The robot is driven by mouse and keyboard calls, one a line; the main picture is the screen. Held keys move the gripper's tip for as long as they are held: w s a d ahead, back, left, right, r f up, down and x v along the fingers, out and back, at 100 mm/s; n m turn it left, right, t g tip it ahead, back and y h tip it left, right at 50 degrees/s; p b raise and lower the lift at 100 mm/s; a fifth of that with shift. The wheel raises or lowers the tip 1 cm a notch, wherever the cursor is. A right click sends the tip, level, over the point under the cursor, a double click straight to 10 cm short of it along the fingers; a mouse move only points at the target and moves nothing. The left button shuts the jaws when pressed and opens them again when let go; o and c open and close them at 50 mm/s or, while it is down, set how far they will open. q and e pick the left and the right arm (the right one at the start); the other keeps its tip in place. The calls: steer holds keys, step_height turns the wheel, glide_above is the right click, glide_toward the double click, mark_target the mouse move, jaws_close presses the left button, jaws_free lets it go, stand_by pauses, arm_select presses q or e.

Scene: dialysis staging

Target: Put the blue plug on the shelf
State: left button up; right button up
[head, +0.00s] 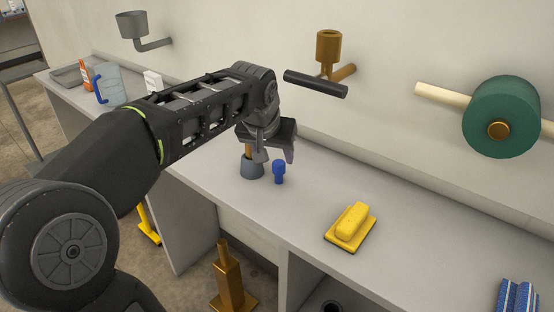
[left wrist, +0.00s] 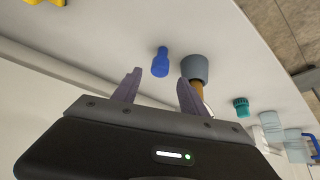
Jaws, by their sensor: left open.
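The blue plug (head: 279,171) stands on the pale counter (head: 310,208), just right of a grey cup-like base with a brown stem (head: 252,166). My left gripper (head: 275,156) is above and beside the plug, with its fingers apart and nothing between them. In the left wrist view the open fingers (left wrist: 158,92) point toward the blue plug (left wrist: 161,62), which lies beyond the tips and apart from them. The grey base (left wrist: 195,68) is close to the right finger. My right gripper is not in view. Open space shows under the counter, but I cannot tell which part is the shelf.
A yellow sponge-like block (head: 351,226) lies right of the plug. Blue items (head: 517,296) sit at the lower right. A teal cap (left wrist: 241,106) and clear cups (left wrist: 272,126) stand beyond the grey base. A green roll (head: 502,116) and brown fixture (head: 329,52) are on the wall.

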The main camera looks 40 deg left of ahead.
arm_select(q)
steer(key=v, duration=0.7)
stand_by(0.5)
